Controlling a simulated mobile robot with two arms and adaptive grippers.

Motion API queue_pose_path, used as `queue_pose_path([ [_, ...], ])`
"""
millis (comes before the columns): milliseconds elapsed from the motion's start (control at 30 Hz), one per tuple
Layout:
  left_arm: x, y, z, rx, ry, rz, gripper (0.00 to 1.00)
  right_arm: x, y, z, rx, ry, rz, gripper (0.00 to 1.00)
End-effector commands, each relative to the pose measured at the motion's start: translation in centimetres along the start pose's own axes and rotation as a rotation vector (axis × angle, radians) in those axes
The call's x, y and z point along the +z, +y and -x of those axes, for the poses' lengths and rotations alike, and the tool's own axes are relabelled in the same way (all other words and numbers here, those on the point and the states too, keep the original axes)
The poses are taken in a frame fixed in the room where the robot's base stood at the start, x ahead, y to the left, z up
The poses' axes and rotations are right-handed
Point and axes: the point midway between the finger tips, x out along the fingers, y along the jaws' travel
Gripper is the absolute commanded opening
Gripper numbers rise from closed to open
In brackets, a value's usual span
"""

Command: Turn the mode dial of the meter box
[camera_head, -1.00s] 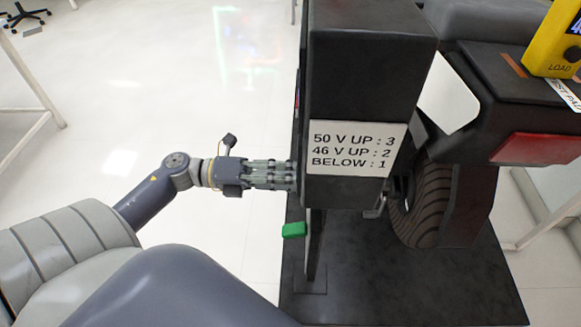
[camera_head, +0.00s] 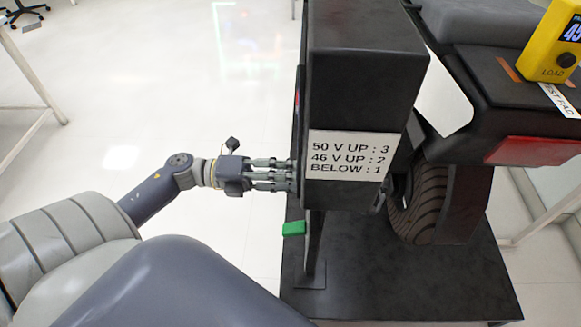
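The black meter box (camera_head: 365,65) stands upright in the middle, on a post above a black base. A white label (camera_head: 350,158) on the side facing me reads "50 V UP : 3, 46 V UP : 2, BELOW : 1". My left gripper (camera_head: 291,174) is at the box's left face, its fingertips at that edge. The mode dial is not visible; that face is turned away from me. I cannot tell whether the fingers hold anything. My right gripper is not in view.
A yellow meter (camera_head: 545,45) marked LOAD sits at the top right, beside a TEST PAD label (camera_head: 562,102). A wheel (camera_head: 432,200) stands behind the box. A green block (camera_head: 293,228) is on the post below my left gripper.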

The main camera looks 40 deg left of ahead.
Motion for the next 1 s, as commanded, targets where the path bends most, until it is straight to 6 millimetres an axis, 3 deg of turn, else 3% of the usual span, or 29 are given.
queue_pose_path([
  [33,0.0,0.1,0.0,0.001,-0.002,0.003,0.10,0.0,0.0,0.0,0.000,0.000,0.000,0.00],
  [67,0.0,0.0,0.0,0.001,-0.002,0.003,0.40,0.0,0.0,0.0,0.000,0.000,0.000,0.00],
  [133,0.0,0.0,0.0,0.001,-0.002,0.002,0.54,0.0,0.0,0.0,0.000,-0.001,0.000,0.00],
  [567,0.0,0.1,0.7,0.002,-0.002,0.003,0.54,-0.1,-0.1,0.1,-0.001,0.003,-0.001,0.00],
  [1000,0.0,0.1,9.2,0.004,-0.003,0.003,0.54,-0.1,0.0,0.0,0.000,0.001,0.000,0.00],
])
